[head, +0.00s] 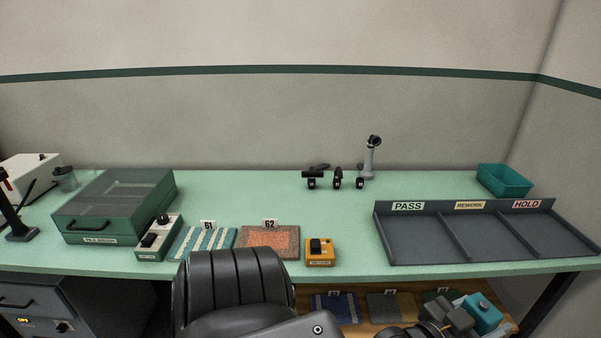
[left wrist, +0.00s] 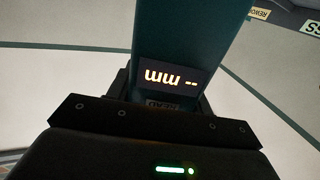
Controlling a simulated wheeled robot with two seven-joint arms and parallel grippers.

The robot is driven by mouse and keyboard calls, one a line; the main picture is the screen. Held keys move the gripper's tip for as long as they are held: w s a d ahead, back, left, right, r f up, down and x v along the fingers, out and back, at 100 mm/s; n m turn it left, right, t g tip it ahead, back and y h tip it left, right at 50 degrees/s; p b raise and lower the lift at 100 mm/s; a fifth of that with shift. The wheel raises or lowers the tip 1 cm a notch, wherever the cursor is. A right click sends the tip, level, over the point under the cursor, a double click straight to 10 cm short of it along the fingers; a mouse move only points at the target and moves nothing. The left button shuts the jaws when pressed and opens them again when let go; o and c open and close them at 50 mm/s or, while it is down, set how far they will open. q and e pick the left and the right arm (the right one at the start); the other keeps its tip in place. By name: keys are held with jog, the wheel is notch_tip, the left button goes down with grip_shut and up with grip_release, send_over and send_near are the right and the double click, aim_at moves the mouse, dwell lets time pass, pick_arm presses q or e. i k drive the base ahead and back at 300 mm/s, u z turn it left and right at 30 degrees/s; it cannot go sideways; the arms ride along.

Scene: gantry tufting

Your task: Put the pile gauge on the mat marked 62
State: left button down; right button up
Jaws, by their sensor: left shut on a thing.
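The mat marked 62 (head: 270,243) is an orange-brown speckled rectangle with a dark border, lying near the table's front edge. Nothing shows on it; my dark arm hides its lower left. My left gripper (head: 463,318) is low at the right, in front of the table, well away from the mat. It is shut on the teal pile gauge (head: 487,313). In the left wrist view the gauge (left wrist: 190,35) stands between the dark jaws (left wrist: 160,95), its lit display showing dashes and "mm". My right gripper is not in view.
The striped mat marked 61 (head: 203,244) lies just left of mat 62, and an orange box (head: 320,253) stands just right. A green clear-lidded case (head: 115,205) is at left. A grey PASS/REWORK/HOLD tray (head: 400,245) is at right. Behind mat 62 the table (head: 245,193) is clear.

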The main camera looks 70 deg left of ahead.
aim_at(268, 245)
jog(key=i, duration=1.35)
jog(key=u, duration=2.3)
